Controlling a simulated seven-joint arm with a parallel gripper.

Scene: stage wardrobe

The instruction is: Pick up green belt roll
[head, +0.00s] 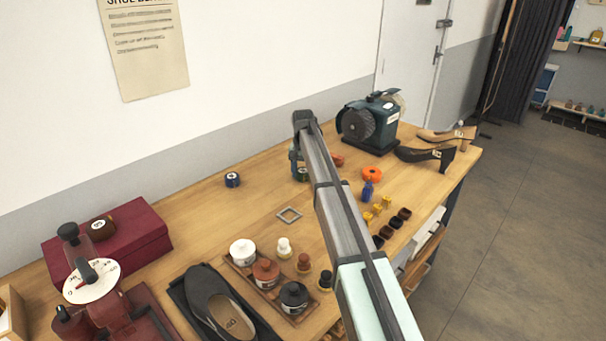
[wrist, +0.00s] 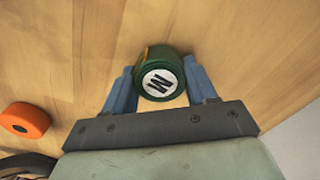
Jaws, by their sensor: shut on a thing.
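The green belt roll (wrist: 160,76) sits between the two blue fingers of my gripper (wrist: 161,88) in the wrist view. It is a short dark green roll with a white label bearing a black letter. My gripper is shut on it, one finger at each side. In the head view a small part of the green belt roll (head: 303,174) shows beside my arm, at the bench top, and my arm hides the rest. I cannot tell whether it touches the wood.
An orange roll (head: 371,174) lies to the right of my gripper, near a bench grinder (head: 370,122). A dark blue roll (head: 232,180) stands to the left. Bare wood lies between.

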